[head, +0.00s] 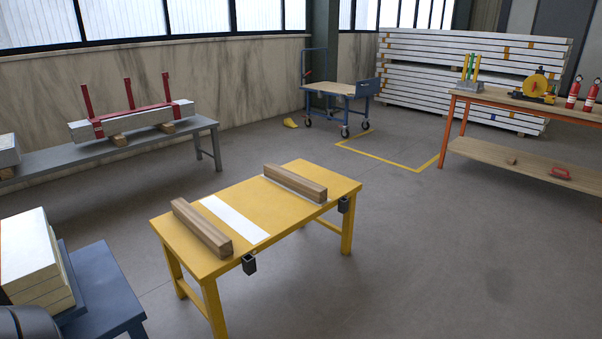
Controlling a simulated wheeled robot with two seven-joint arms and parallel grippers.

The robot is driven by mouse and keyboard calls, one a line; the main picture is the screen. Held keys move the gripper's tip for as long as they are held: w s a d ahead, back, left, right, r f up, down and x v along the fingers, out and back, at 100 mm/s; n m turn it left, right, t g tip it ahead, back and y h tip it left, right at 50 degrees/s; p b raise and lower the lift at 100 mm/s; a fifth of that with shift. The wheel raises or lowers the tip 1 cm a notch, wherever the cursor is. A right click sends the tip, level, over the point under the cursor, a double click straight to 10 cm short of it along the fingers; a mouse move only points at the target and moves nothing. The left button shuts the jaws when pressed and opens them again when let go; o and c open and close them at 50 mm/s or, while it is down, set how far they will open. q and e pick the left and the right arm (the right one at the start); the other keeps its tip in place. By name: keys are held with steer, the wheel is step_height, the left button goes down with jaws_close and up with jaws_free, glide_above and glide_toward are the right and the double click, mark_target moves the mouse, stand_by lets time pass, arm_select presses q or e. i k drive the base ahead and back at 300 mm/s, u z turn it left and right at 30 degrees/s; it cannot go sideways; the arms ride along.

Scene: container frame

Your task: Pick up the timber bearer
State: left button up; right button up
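Two timber bearers lie on the yellow table in the middle of the head view. The near-left timber bearer (201,228) is a brown squared length of wood along the table's left end. The other timber bearer (295,184) lies roughly parallel to it near the right end, beside a thin white strip. Neither bearer is touched by a gripper. Neither of my grippers shows in the view. A dark rounded shape at the bottom left corner is cut off, and I cannot tell what it is.
The yellow table (262,238) has a white band between the bearers and black brackets (249,264) on its front edge. A blue stand (100,290) with stacked panels is at left. A grey bench (80,160), a blue cart (340,90) and an orange-legged workbench (500,165) stand farther back. Floor at right is clear.

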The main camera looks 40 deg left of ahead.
mark_target(213, 238)
steer(key=u, duration=0.7)
steer(key=i, duration=1.4)
steer(key=u, duration=1.3)
